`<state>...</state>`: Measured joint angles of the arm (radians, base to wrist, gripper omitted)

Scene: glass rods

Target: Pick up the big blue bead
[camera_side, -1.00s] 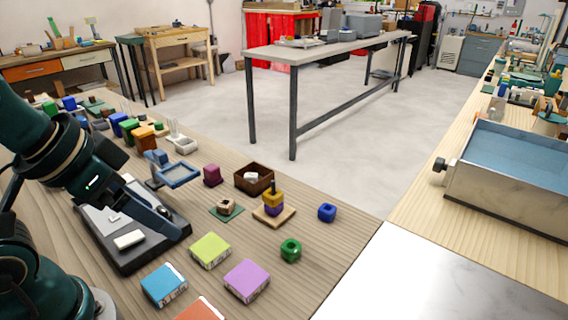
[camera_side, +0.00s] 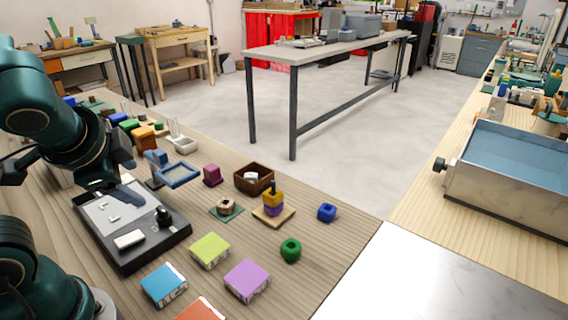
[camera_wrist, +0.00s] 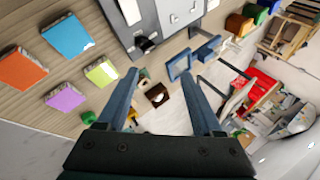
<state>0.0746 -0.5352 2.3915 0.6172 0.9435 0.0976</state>
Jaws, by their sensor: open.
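In the side view my gripper (camera_side: 127,164) is raised above the black tray at left, well away from the blue bead.
A green bead (camera_side: 290,250) lies in front of the blue bead. Left of it, a wooden base (camera_side: 288,217) carries stacked yellow and purple beads on a peg. A brown box (camera_side: 241,181) stands behind. Coloured tiles, such as the purple one (camera_side: 247,280), lie in front.

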